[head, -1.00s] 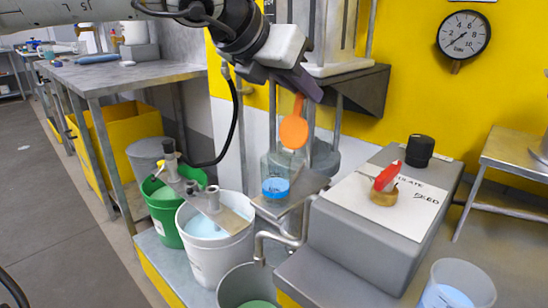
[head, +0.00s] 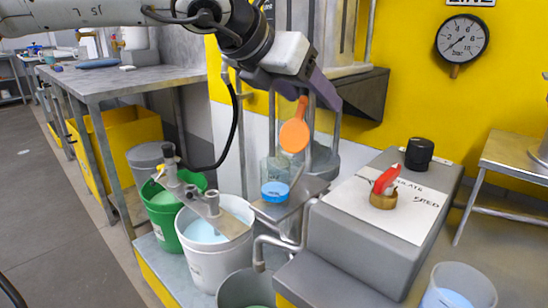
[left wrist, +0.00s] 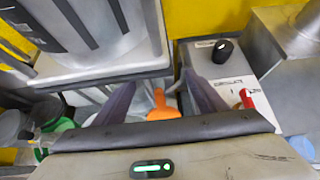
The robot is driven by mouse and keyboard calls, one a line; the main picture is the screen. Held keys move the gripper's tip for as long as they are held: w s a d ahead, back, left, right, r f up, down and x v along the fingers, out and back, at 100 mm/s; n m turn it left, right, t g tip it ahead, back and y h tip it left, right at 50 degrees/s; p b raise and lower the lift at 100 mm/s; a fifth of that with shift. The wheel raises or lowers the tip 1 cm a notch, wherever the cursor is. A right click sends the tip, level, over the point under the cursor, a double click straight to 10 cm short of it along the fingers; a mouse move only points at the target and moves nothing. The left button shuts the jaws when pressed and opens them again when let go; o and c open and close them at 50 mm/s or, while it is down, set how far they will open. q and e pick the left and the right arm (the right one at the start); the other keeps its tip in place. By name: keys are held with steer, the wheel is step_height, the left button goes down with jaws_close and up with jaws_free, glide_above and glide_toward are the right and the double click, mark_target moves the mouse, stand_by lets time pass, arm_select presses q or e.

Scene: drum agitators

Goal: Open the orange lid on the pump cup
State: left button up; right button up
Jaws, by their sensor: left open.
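The orange lid (head: 294,136) is a round disc with a narrow handle pointing up. It stands raised and steeply tilted above the clear pump cup (head: 276,170), which has blue at its bottom. My left gripper (head: 310,92) is open, its purple fingers above and around the level of the lid's handle. In the left wrist view the orange lid (left wrist: 163,113) shows between the spread fingers of the left gripper (left wrist: 160,98), with its handle between them. Contact with the handle cannot be told. My right gripper is in neither view.
A grey box (head: 375,230) with a red-handled valve (head: 385,182) and black knob (head: 419,153) stands right of the cup. A white bucket (head: 215,258) and green bucket (head: 165,218) stand left. A yellow wall with a gauge (head: 462,38) is behind.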

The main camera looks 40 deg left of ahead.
arm_select(q)
steer(key=shift+w+a+r, duration=0.1)
steer(key=shift+a+r, duration=0.05)
steer(key=shift+r, duration=0.15)
steer(key=v, duration=0.7)
steer(key=shift+f, duration=0.25)
stand_by(0.7)
